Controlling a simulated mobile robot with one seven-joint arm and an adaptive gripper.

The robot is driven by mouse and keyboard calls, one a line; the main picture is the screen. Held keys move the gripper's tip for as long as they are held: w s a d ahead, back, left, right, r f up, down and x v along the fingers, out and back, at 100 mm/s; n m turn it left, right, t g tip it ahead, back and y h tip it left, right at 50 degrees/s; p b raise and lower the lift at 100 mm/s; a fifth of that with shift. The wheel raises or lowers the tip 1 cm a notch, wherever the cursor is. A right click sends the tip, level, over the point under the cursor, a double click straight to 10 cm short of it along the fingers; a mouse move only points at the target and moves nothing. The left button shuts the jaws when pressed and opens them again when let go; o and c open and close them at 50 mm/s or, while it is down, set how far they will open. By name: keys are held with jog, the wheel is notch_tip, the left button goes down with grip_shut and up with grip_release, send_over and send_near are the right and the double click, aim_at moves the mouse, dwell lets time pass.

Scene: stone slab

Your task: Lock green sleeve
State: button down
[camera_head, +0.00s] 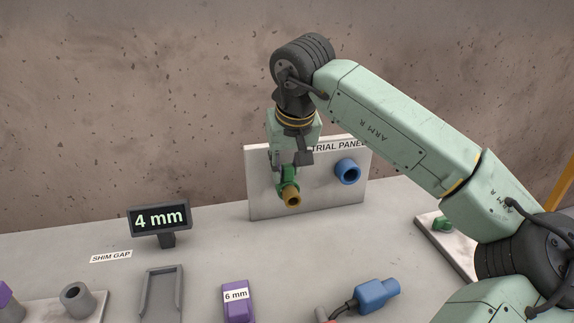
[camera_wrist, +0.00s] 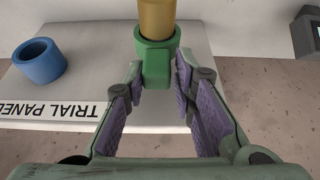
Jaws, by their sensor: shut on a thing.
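The green sleeve (camera_head: 283,182) sits at the trial panel (camera_head: 265,205), with a brass-coloured cylinder (camera_head: 292,197) projecting from it. In the wrist view the sleeve (camera_wrist: 156,62) is a green ring around the brass cylinder (camera_wrist: 157,16), with a block-like tab reaching toward my gripper. My gripper (camera_wrist: 158,82) has its purple-padded fingers on either side of this tab and is shut on it. In the head view my gripper (camera_head: 290,162) comes down from above onto the sleeve, hiding part of it. I cannot tell whether the sleeve is locked.
A blue ring (camera_head: 348,171) is on the panel right of the sleeve. A "4 mm" display (camera_head: 159,218), a grey channel (camera_head: 162,292), a purple "6 mm" block (camera_head: 237,301) and a blue connector (camera_head: 377,295) are on the slab. The slab between panel and display is clear.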

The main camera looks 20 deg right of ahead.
jog(key=shift+d, duration=0.2)
jog(key=shift+s+f+b, duration=0.15)
jog(key=shift+s+b, duration=0.45)
jog(key=shift+s, duration=0.75)
jog(key=c, duration=1.8)
grip_release()
jog(key=o, duration=0.4)
jog(key=shift+d, duration=0.15)
jog(key=shift+c, duration=0.2)
jog(key=shift+r, duration=0.2)
